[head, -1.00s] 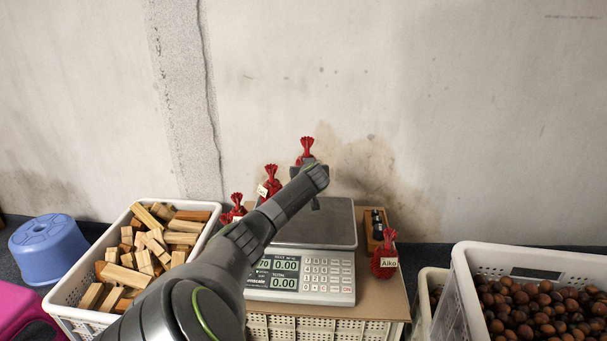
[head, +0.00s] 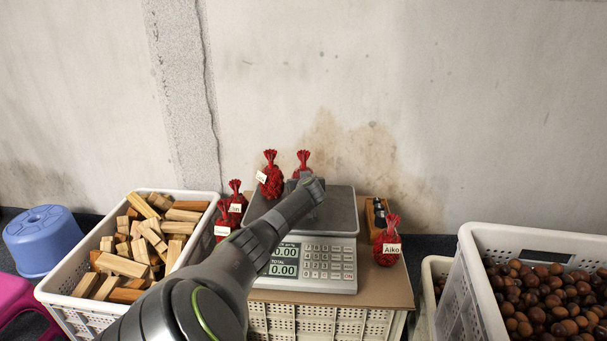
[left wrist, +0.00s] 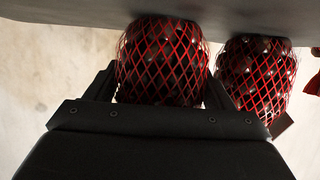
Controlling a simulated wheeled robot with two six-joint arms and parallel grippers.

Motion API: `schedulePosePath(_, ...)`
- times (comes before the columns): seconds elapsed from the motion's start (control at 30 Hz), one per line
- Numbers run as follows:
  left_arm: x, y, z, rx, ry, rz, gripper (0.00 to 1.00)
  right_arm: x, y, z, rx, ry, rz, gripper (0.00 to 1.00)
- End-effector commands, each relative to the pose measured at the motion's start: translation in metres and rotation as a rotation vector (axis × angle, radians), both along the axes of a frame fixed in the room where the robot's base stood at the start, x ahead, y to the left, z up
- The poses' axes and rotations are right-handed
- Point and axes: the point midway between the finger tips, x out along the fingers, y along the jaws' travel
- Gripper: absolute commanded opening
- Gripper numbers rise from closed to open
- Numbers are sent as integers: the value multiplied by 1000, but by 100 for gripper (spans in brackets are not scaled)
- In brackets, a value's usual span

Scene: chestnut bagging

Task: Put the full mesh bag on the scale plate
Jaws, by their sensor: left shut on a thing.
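A red mesh bag (head: 303,160) filled with dark chestnuts is between the fingers of my left gripper (head: 308,190), which is shut on it. In the head view the gripper hides most of its body, so only its knotted red top shows clearly. In the left wrist view this bag (left wrist: 163,60) fills the space between the fingers, its end against a grey surface. The bag is at the scale plate (head: 340,215); I cannot tell whether it bears on the plate. My right gripper is not in view.
Another tagged bag (head: 270,180) stands close left, at the plate's back-left corner. More bags (head: 236,198) stand left of the scale. A bag labelled Aiko (head: 387,245) stands right, before a small wooden box (head: 375,215). Crates hold wood blocks (head: 125,265) and chestnuts (head: 540,295).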

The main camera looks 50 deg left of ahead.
Motion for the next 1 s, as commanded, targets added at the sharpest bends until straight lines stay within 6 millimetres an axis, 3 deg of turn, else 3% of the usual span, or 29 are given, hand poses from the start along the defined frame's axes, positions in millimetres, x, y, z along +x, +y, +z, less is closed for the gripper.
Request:
schedulePosePath(0.17, 0, 0, -1, 2, -1, -1, 40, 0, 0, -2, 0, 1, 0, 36)
schedulePosePath(0.2, 0, 0, -3, 0, 0, 0, 77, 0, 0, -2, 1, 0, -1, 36)
schedulePosePath(0.27, 0, 0, -2, 0, 0, 0, 84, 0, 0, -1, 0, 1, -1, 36)
schedulePosePath(0.67, -1, -2, 3, 0, 1, 0, 84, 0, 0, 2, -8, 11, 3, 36)
schedulePosePath(1.0, -17, -31, 19, 0, 1, -4, 84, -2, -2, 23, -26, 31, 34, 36)
